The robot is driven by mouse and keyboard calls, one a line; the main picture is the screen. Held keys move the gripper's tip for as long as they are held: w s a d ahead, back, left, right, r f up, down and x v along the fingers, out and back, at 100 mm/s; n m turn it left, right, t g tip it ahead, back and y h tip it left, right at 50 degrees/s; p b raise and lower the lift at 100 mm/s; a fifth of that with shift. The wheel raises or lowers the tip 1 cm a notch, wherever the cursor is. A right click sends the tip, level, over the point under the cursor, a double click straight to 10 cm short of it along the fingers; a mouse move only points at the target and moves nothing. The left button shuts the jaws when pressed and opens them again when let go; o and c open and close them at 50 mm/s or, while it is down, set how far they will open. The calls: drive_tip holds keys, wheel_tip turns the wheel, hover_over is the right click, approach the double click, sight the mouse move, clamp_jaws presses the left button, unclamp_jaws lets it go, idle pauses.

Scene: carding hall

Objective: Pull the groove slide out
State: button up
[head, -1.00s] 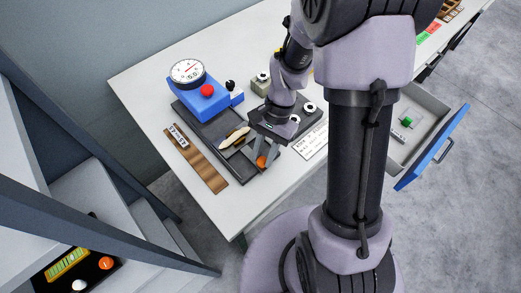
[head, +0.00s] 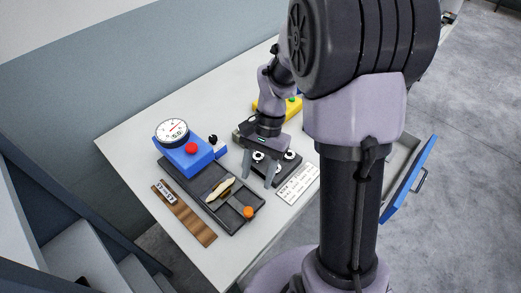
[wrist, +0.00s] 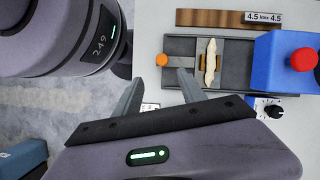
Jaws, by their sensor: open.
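The groove slide is a grey bar (wrist: 182,62) with an orange knob (head: 249,212) on its outer end, in a dark tray (head: 235,222). The knob also shows in the wrist view (wrist: 162,60), just beyond my fingertips. A cream tuft of fibre (head: 219,190) lies across the tray's middle on a brown piece (wrist: 203,63). My gripper (head: 259,177) is open and empty, fingers pointing down.
A blue gauge unit (head: 185,155) with a dial and red button stands at the tray's far end. A wooden strip (head: 187,217) lies left. A blue-fronted drawer (head: 408,182) stands open.

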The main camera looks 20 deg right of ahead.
drive_tip(key=p+v, duration=0.1)
drive_tip(key=v, duration=0.4)
drive_tip(key=shift+w+d+r, duration=0.1)
drive_tip(key=shift+d+r, duration=0.1)
drive_tip(key=shift+r, duration=0.15)
drive_tip(key=s+a+r+n+t+b, duration=0.2)
drive_tip(key=s+a+n+t+b, duration=0.1)
drive_tip(key=s, duration=0.3)
drive_tip(key=s+a+r+n+t+h+b, duration=0.1)
drive_tip(key=s+a+r+n+t+b, duration=0.2)
drive_tip(key=s+a+t+b, duration=0.2)
drive_tip(key=shift+s+a+t, duration=0.3)
drive_tip(key=shift+s, duration=0.25)
